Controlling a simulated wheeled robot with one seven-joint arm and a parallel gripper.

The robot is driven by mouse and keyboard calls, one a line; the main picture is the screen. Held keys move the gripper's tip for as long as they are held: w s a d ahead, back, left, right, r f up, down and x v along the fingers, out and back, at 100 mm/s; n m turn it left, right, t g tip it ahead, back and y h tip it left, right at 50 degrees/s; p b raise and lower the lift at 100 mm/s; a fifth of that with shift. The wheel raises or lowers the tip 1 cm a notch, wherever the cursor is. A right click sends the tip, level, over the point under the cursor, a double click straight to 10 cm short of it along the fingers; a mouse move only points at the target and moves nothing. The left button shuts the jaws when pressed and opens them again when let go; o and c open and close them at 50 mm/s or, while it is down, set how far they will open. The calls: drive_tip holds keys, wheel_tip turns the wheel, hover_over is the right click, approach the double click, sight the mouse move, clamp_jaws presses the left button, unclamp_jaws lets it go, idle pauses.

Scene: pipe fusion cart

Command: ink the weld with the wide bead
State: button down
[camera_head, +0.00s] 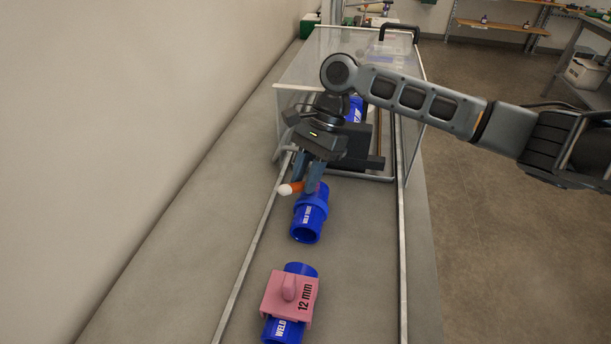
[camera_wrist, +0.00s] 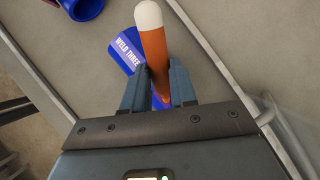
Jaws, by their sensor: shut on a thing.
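My gripper (camera_head: 309,172) is shut on an orange marker (camera_head: 297,187) with a rounded white end. In the wrist view, the marker (camera_wrist: 154,50) stands between both fingers, white end outward. The gripper is just above and behind a blue pipe piece (camera_head: 308,221) with a raised collar; its label reads WELD THREE in the wrist view (camera_wrist: 124,52). The fingers hide its far end, and I cannot tell whether the marker touches it. Nearer, a second blue pipe piece (camera_head: 301,268) carries a pink gauge (camera_head: 278,296) marked 12 mm. Its label starts with WELD; the rest is cut off.
Another blue piece (camera_head: 355,109) shows behind my wrist, near a clear-walled enclosure (camera_head: 300,72) with a black handle (camera_head: 400,31). Metal rails (camera_head: 402,240) run along both sides of the bench. A wall stands at left; open floor lies at right.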

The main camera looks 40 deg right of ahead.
drive_tip(key=shift+w+d, duration=0.2)
drive_tip(key=shift+d, duration=0.15)
drive_tip(key=shift+s+a, duration=0.55)
drive_tip(key=shift+a, duration=0.3)
idle(0.3)
drive_tip(key=shift+d, duration=0.1)
drive_tip(key=shift+w+d, duration=0.25)
drive_tip(key=shift+w+d, duration=0.3)
drive_tip(key=shift+d, duration=0.2)
drive_tip(key=shift+s+a, duration=0.55)
drive_tip(key=shift+a, duration=0.3)
idle(0.5)
drive_tip(key=shift+w+d, duration=0.1)
drive_tip(key=shift+d, duration=0.05)
drive_tip(key=shift+w+d, duration=0.15)
drive_tip(key=shift+d, duration=0.1)
idle(0.4)
